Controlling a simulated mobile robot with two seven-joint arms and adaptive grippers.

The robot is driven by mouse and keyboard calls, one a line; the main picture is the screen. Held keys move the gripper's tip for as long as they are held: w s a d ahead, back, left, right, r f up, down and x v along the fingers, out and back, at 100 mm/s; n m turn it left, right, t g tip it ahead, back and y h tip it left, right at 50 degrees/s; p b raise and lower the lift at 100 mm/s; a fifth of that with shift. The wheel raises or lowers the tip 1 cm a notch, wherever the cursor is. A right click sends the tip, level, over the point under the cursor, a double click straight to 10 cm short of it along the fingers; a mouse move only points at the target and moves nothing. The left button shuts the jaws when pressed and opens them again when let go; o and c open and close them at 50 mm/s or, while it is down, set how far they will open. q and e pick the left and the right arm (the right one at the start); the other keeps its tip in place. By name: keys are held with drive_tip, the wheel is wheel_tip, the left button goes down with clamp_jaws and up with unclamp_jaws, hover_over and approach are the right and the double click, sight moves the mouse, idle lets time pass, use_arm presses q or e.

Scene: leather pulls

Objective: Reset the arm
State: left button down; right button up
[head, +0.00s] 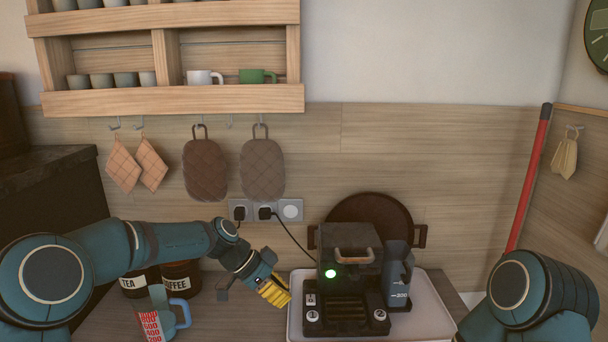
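My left arm reaches in from the left edge. Its gripper (274,293) hangs over the counter, just left of a dark appliance (348,270), and points down and to the right. Yellow ribbed parts show at its tip; whether they are apart or together is too small to tell. I see nothing clearly held. My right arm shows only as a teal link at the lower right; its gripper is out of the picture. The appliance has a glowing green light and a handle on its front, and stands on a pale tray (432,320).
A grey-blue measuring container (398,278) stands at the appliance's right. A measuring jug (160,318) and dark TEA and COFFEE canisters (181,274) stand at left under my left arm. A round brown board (370,215) leans behind. A cable (292,237) runs from the sockets. A shelf (180,101) hangs above.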

use_arm(q)
wheel_tip(320, 180, down, 11)
drive_tip(key=n+y+b, duration=0.1)
drive_tip(key=n+b, duration=0.1)
drive_tip(key=n, duration=0.1)
drive_tip(key=s+a+f+n+t+y+b, duration=0.1)
drive_tip(key=s+f+n, duration=0.5)
drive_tip(key=s+f, duration=0.6)
drive_tip(key=s+a+f+n+t+y+b, duration=0.1)
drive_tip(key=s+a+f+n+b, duration=0.3)
drive_tip(key=s+f, duration=0.9)
drive_tip(key=n+y+b, duration=0.1)
drive_tip(key=n, duration=0.2)
drive_tip(key=shift+f+y, duration=0.3)
drive_tip(key=shift+f, duration=0.1)
use_arm(e)
wheel_tip(320, 180, down, 10)
drive_tip(key=shift+s+a+r+g, duration=0.2)
drive_tip(key=shift+s+r+g, duration=0.05)
drive_tip(key=shift+s+g, duration=0.05)
